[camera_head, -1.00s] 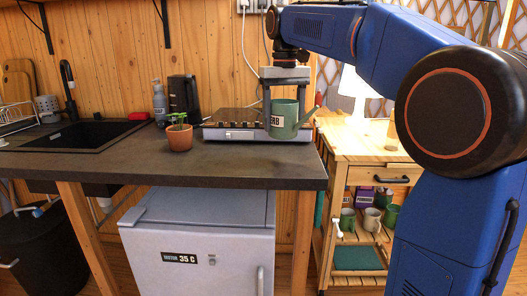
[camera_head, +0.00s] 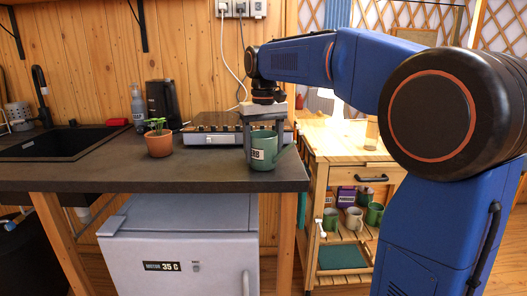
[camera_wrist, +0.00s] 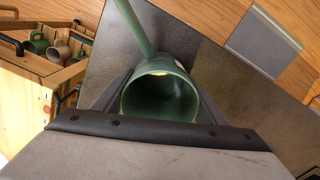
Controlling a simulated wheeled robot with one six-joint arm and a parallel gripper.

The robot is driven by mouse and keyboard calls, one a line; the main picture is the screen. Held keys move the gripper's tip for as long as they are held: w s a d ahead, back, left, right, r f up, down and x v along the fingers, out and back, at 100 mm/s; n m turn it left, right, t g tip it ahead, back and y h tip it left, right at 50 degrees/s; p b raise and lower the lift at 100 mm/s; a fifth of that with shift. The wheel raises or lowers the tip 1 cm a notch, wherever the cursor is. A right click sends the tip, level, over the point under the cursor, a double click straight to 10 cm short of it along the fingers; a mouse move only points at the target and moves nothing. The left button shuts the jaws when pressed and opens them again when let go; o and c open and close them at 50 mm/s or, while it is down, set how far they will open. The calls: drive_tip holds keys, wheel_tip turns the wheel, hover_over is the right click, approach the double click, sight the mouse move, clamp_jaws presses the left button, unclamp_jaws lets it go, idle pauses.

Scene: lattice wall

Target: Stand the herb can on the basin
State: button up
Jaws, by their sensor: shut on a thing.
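The herb can is a green watering can (camera_head: 263,153) with a white label, partly readable. It is upright at the counter's right end; I cannot tell whether it touches the top. My gripper (camera_head: 264,132) points down and is shut on it, one finger at each side. In the wrist view, the can's open round mouth (camera_wrist: 160,98) sits between the fingers, its spout running towards the top. The basin, a black sink (camera_head: 62,142) set into the counter, lies at the far left with a black tap, well apart from the can. The basin is not in the wrist view.
A potted plant (camera_head: 159,144) stands on the dark counter (camera_head: 200,174) between basin and can. A grey hob (camera_head: 208,130) is behind the can. A wooden trolley (camera_head: 345,145) with mugs is at the right.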

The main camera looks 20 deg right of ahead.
drive_tip(key=shift+f, duration=0.1)
drive_tip(key=o, duration=1.3)
drive_tip(key=shift+o, duration=0.2)
wheel_tip(320, 180, up, 12)
drive_tip(key=shift+r, duration=0.1)
drive_tip(key=s+d+f+t, duration=0.2)
drive_tip(key=s+f, duration=0.9)
drive_tip(key=s, duration=0.4)
drive_tip(key=shift+s+d, duration=0.15)
drive_tip(key=shift+s, duration=0.05)
drive_tip(key=shift+o, duration=0.3)
drive_tip(key=s+f+t, duration=0.1)
drive_tip(key=s+f, duration=0.6)
drive_tip(key=f, duration=0.3)
drive_tip(key=s+d+f+t, duration=0.1)
drive_tip(key=s+f, duration=0.7)
drive_tip(key=f, duration=0.2)
drive_tip(key=shift+s+d+t, duration=0.15)
drive_tip(key=shift+s+t, duration=0.05)
drive_tip(key=shift+t, duration=0.2)
drive_tip(key=shift+s, duration=0.1)
